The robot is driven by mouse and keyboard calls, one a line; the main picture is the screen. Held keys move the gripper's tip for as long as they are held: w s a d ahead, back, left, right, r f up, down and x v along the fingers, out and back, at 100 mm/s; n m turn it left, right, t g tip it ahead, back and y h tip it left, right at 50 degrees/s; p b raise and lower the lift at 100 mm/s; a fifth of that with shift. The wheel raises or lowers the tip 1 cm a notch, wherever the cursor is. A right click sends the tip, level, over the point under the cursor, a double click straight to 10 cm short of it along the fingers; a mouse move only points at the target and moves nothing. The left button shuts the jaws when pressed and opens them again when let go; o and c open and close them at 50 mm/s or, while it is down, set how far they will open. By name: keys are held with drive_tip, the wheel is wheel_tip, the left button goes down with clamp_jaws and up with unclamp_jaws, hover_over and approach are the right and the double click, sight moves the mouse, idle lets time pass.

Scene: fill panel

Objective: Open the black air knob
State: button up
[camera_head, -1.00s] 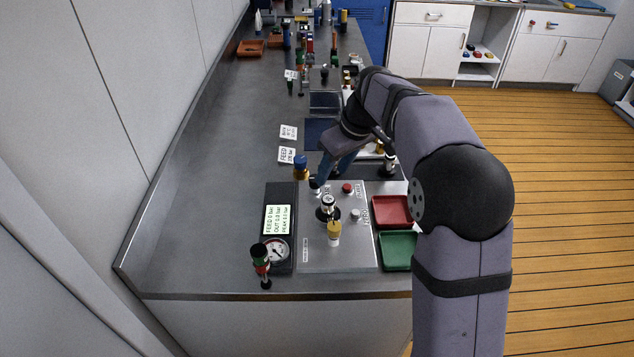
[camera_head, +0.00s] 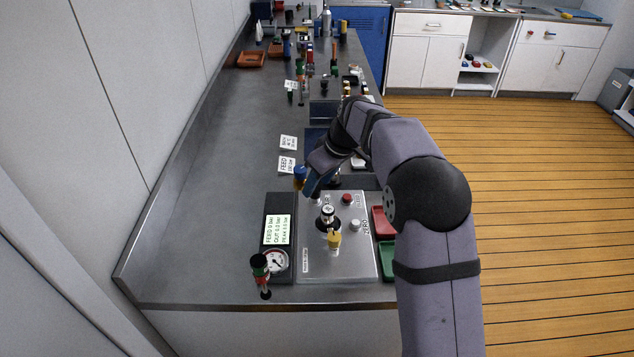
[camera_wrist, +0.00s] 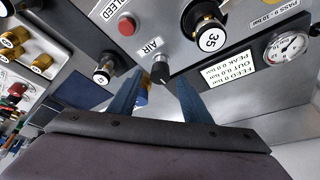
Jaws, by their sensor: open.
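The black air knob (camera_wrist: 161,69) sits beside the AIR label on the grey metal panel (camera_head: 310,265). In the wrist view its pointer faces down the picture, toward my gripper. My gripper (camera_wrist: 159,88) is open, its two blue fingers on either side of the knob in the picture. I cannot tell whether they touch it or how far above the panel they are. In the head view my gripper (camera_head: 311,190) is over the panel's far left corner and mostly hides the knob.
A round knob marked 35 (camera_wrist: 209,38) and a red button (camera_wrist: 127,25) are close by on the panel. A yellow-topped fitting (camera_head: 334,240) and a blue-topped fitting (camera_head: 299,172) stand up nearby. The display (camera_head: 278,229) reads FEED 0 bar. Red (camera_head: 382,222) and green (camera_head: 387,262) trays lie right.

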drive_tip(key=shift+x, duration=0.8)
drive_tip(key=c, duration=1)
drive_tip(key=shift+c, duration=0.2)
